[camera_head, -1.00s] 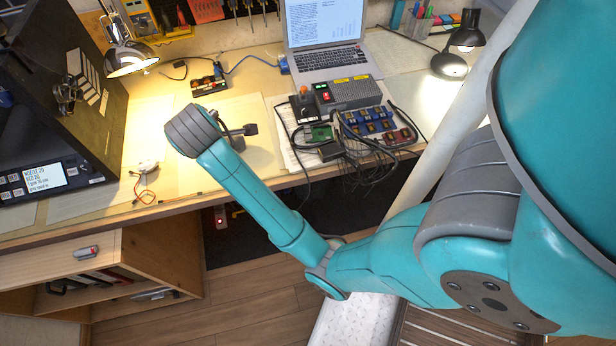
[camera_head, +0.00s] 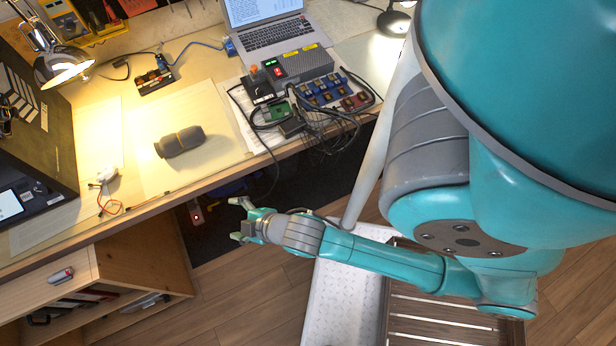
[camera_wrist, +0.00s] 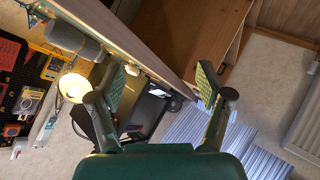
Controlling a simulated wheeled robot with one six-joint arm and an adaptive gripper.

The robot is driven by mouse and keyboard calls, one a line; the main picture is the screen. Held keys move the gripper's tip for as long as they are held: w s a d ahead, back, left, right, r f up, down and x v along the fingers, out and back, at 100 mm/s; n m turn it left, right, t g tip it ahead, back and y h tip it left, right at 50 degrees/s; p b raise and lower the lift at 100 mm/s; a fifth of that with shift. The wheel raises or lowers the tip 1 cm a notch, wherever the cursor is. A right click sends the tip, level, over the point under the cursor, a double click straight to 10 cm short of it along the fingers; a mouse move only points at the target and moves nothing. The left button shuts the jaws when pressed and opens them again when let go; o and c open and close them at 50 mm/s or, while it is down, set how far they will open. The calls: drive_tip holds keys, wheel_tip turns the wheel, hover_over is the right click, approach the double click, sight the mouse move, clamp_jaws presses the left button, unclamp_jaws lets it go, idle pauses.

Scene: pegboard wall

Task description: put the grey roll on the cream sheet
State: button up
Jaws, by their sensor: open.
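The grey roll (camera_head: 180,141) is a dark grey cylinder with a band around it. It lies on its side on the cream sheet (camera_head: 205,103), which is spread flat near the desk's front edge. The roll also shows at the upper left of the wrist view (camera_wrist: 74,40). My gripper (camera_head: 240,221) is out in front of the desk edge, below and to the right of the roll, apart from it. In the wrist view my gripper (camera_wrist: 163,82) has its fingers spread with nothing between them.
A laptop (camera_head: 275,35), a grey control box (camera_head: 297,64) and tangled cables stand right of the sheet. A lit lamp (camera_head: 65,73) and a black case (camera_head: 30,135) are at left. An open wooden cabinet (camera_head: 140,265) stands below the desk.

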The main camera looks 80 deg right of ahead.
drive_tip(key=s+a+r+m+t+y, duration=0.1)
drive_tip(key=s+a+r+m+t, duration=0.1)
drive_tip(key=s+r, duration=0.3)
drive_tip(key=s+a+r+m+t+y, duration=0.1)
drive_tip(key=s+r, duration=0.5)
drive_tip(key=s, duration=0.7)
drive_tip(key=shift+s+a+m+t, duration=0.35)
drive_tip(key=shift+a+m+t, duration=0.15)
drive_tip(key=shift+a+m, duration=0.65)
